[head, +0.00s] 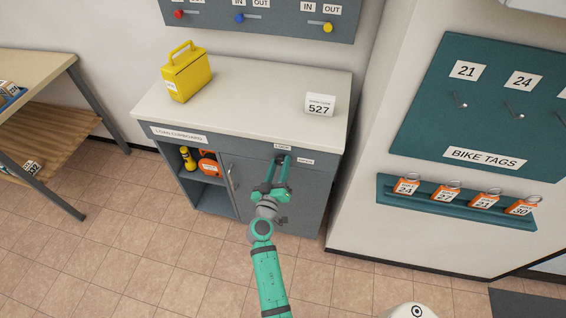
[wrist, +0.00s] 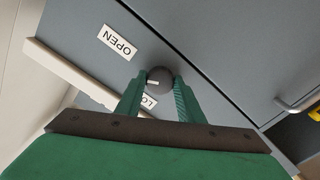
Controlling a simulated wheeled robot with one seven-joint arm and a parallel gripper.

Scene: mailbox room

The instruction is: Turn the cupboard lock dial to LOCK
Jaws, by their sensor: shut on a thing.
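The cupboard lock dial (wrist: 160,78) is a round dark grey knob on the grey cupboard front. My gripper (head: 283,160) reaches the upper part of the cupboard front; its green fingers (wrist: 158,88) are shut on the dial from both sides in the wrist view. A pale mark on the dial lies toward the left of that view; its exact heading is hard to tell. The OPEN label (wrist: 117,42) is clear at the upper left. The LOCK label (wrist: 149,101) is partly hidden by the fingers. In the head view my gripper hides the dial.
The loan cupboard (head: 215,133) has an open shelf at left with yellow and orange items. A yellow box (head: 187,75) and a 527 card (head: 320,105) stand on top. A door handle (head: 231,177) is left of my gripper.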

